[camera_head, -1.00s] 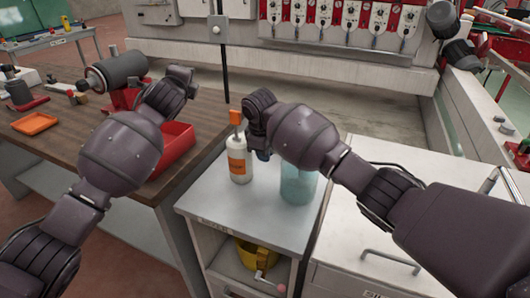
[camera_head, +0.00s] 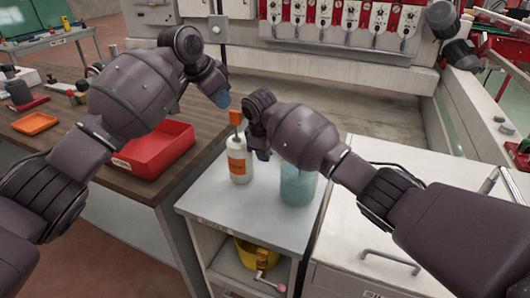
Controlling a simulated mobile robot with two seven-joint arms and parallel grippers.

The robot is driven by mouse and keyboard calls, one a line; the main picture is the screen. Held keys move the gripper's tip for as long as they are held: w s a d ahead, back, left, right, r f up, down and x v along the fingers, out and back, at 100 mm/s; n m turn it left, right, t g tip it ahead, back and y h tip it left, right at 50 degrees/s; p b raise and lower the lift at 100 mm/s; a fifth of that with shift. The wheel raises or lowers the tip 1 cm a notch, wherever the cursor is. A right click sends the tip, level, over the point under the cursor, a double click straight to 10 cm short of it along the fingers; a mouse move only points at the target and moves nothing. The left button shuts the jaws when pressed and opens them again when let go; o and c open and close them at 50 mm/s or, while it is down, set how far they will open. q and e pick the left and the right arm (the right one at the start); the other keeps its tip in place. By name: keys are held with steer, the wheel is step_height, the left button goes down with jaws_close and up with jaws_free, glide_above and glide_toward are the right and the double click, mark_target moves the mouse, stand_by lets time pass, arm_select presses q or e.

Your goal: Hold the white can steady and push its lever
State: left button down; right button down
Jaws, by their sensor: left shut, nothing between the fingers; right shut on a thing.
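The white can (camera_head: 240,167) has an orange label and an orange lever (camera_head: 235,117) on top. It stands upright on the grey cabinet top (camera_head: 225,208). My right gripper (camera_head: 261,154) is at the can's right side, shut on it; the wrist and hand partly hide the contact. My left gripper (camera_head: 222,99) is shut and empty. Its blue-grey tip points down, above and slightly left of the lever in the picture, apparently apart from it.
A translucent teal container (camera_head: 297,187) stands right of the can, partly behind my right arm. A red tray (camera_head: 152,152) and an orange tray (camera_head: 35,123) lie on the wooden table at left. A yellow container (camera_head: 250,252) sits on the shelf below.

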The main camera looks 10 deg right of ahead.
arm_select(q)
step_height(320, 180, down, 6)
steer(key=shift+s+d+f+g, duration=0.15)
steer(key=shift+s+g, duration=0.15)
steer(key=shift+s, duration=0.15)
stand_by(0.4)
steer(key=shift+w+d, duration=0.7)
steer(key=shift+w, duration=0.3)
stand_by(2.1)
steer(key=shift+s+a, duration=0.75)
steer(key=shift+s, duration=0.25)
steer(key=shift+w+d, duration=0.75)
steer(key=shift+w, duration=0.25)
stand_by(0.6)
steer(key=shift+s+a, duration=0.75)
steer(key=shift+s, duration=0.25)
